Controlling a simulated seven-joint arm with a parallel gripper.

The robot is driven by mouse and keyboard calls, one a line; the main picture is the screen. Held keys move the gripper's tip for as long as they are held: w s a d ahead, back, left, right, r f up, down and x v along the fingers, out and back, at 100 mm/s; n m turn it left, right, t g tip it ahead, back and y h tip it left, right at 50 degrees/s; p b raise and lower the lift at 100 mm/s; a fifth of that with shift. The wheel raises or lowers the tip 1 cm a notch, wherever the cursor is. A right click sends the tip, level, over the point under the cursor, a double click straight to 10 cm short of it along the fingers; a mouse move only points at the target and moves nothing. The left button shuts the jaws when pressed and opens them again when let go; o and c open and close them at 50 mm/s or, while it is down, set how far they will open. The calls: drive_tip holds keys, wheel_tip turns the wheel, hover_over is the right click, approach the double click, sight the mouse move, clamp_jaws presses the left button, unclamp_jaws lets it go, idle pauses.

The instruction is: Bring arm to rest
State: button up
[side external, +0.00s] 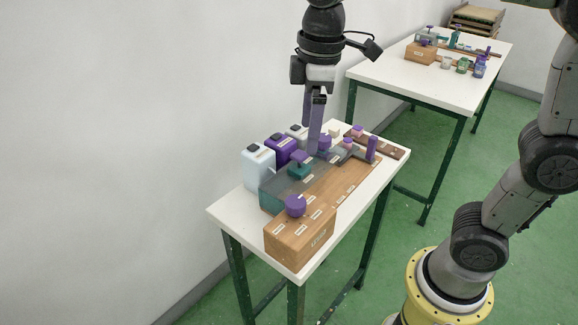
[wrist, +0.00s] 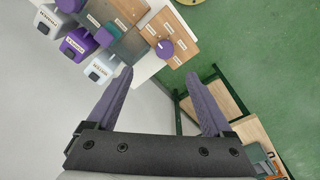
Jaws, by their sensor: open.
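My gripper (side external: 314,128) points down over the near table, with purple fingers. In the wrist view my gripper (wrist: 160,90) has its two fingers spread wide with nothing between them. Below stands a white table (side external: 223,213) with a wooden block (side external: 300,243) bearing a purple round knob (side external: 295,205). The knob also shows in the wrist view (wrist: 165,49). A grey-teal block (side external: 272,198) with a purple-topped teal piece (side external: 300,167) sits beside it. Whether the fingertips touch anything on the table is hard to tell in the side view.
White (side external: 257,168) and purple (side external: 280,149) containers line the table's wall side. A purple upright piece (side external: 372,148) stands at the far end. A second white table (side external: 440,84) with similar items stands behind. Green floor (side external: 400,228) is clear between the near table and my base.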

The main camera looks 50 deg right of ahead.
drive_tip(key=s+d+r+m+t, duration=0.1)
drive_tip(key=s+d+m+t, duration=0.3)
drive_tip(key=s, duration=0.5)
drive_tip(key=s+d+f+m, duration=0.2)
drive_tip(key=s+f+m, duration=0.2)
drive_tip(key=s+f, duration=0.1)
drive_tip(key=shift+s+d+f+m+t, duration=0.3)
drive_tip(key=shift+s+f+t, duration=0.1)
drive_tip(key=shift+f, duration=0.15)
